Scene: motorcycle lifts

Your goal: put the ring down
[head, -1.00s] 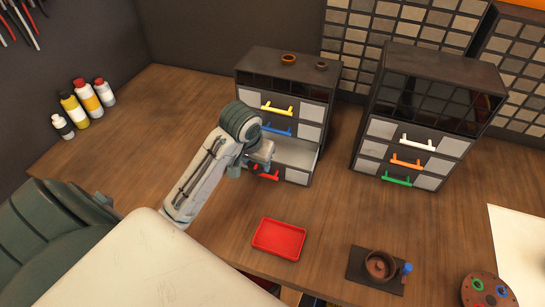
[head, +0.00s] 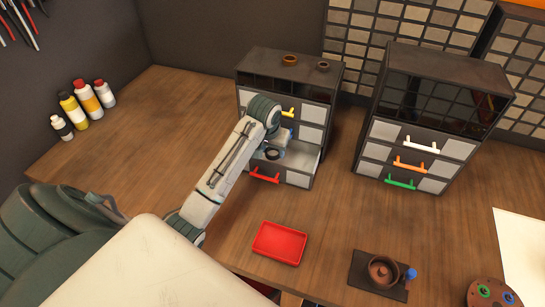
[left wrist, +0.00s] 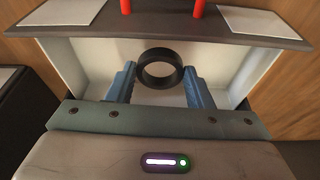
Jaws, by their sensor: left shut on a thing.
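A black ring (left wrist: 160,68) is between the blue fingers of my left gripper (left wrist: 160,74), which is shut on it. In the head view the dark ring (head: 272,154) shows at the tip of my left gripper (head: 276,148). The gripper is over the pulled-out bottom drawer (head: 298,179) with the red handle (head: 265,175). The drawer's pale inside lies behind the ring in the left wrist view. I cannot tell whether the ring touches the drawer floor. My right gripper is not in view.
The dark cabinet (head: 330,88) has two small ring-like items on top. A second drawer cabinet (head: 440,70) stands to the right. A red tray (head: 279,243) and a brown pot (head: 383,271) are nearer. Several bottles (head: 88,97) stand at the left. The wood between is clear.

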